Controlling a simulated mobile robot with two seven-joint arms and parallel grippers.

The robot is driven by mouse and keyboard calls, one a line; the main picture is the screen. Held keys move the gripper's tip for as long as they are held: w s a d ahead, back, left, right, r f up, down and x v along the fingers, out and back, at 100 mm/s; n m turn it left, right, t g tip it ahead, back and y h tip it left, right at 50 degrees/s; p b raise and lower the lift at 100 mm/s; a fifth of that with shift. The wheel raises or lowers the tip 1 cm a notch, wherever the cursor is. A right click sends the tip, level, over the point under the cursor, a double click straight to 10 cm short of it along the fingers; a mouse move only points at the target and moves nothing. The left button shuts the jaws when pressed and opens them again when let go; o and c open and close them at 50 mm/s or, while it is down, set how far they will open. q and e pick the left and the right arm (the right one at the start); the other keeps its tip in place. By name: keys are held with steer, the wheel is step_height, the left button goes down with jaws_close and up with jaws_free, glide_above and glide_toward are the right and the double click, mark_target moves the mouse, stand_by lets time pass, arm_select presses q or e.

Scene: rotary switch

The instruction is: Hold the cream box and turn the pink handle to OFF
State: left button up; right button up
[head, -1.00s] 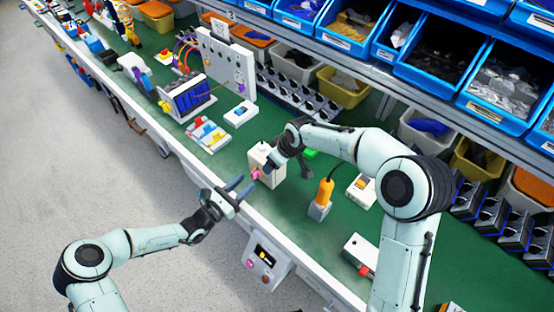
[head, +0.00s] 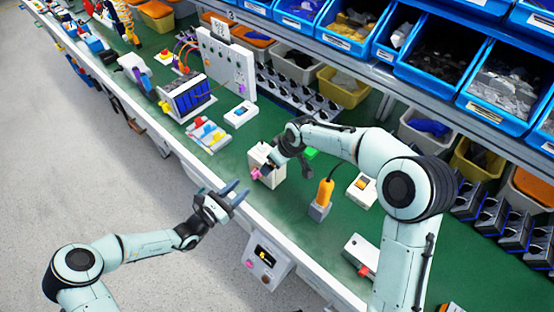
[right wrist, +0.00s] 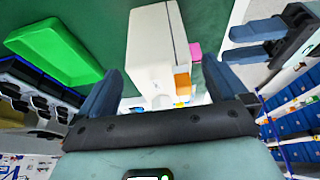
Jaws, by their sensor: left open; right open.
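The cream box (head: 258,158) stands upright on the green bench near its front edge. Its pink handle (head: 255,174) is on the side facing the front edge; it also shows in the right wrist view (right wrist: 196,52). My right gripper (head: 287,168) is over the box from behind, open. In the right wrist view the cream box (right wrist: 152,45) lies between its spread fingers, with a visible gap on the left. My left gripper (head: 238,192) is open and empty in front of the box, apart from the handle; its blue fingers show in the right wrist view (right wrist: 255,42). The OFF marking cannot be read.
A yellow-orange tool (head: 325,190) and a white switch box (head: 361,190) stand right of the cream box. A green tray (right wrist: 55,50) is close to my right gripper. A control panel (head: 264,262) hangs on the bench front. Blue bins (head: 436,60) line the shelf behind.

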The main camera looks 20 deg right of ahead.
steer(key=v, duration=1.1)
steer(key=shift+s+r, duration=0.15)
steer(key=shift+r, duration=0.15)
